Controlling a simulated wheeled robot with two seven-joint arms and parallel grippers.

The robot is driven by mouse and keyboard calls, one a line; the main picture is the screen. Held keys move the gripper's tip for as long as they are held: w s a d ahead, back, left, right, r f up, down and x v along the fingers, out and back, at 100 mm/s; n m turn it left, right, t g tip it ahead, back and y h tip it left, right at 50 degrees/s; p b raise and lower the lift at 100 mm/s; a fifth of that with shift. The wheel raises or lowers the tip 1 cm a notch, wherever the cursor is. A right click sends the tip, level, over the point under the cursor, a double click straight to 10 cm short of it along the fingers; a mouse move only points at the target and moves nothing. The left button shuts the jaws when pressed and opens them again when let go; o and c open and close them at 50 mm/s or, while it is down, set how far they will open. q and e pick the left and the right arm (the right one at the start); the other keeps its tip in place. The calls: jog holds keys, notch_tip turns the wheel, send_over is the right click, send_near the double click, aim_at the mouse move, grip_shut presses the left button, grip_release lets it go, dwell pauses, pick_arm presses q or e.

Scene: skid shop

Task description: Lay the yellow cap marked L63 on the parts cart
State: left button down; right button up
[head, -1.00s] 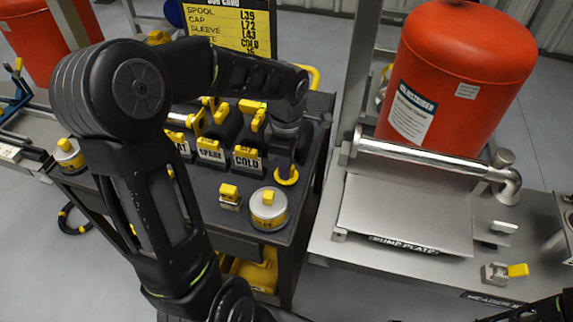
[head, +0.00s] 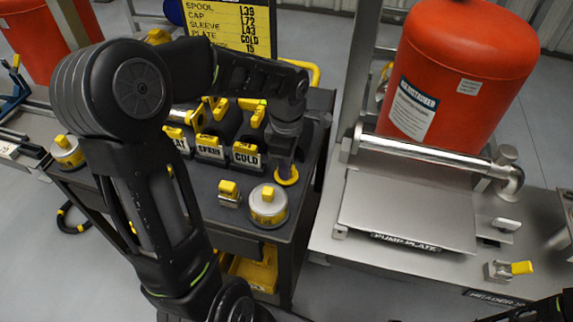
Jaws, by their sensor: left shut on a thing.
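The dark parts cart (head: 206,208) stands left of centre with its top in view. My left gripper (head: 285,163) points down over the cart's right side, shut on a small yellow part (head: 287,177). The part's round yellow rim shows below the fingers, at or just above the cart top; I cannot tell whether it touches. The fingers hide the rest of it, and no L63 mark is readable. My right gripper is out of view.
On the cart are bins, one labelled COLD (head: 246,155), a silver canister (head: 268,207) and a small yellow-topped block (head: 229,193). A yellow job board (head: 228,22) stands behind. At right are a steel bench (head: 335,258) and a red tank (head: 455,75).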

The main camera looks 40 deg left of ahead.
pick_arm(q)
jog(key=shift+f+b, duration=0.3)
jog(key=shift+b, duration=0.1)
dwell(0.3)
jog(key=c, duration=1.3)
grip_release()
jog(key=shift+c, duration=0.5)
jog(key=shift+r+p, duration=2.75)
jog(key=shift+r, duration=1.25)
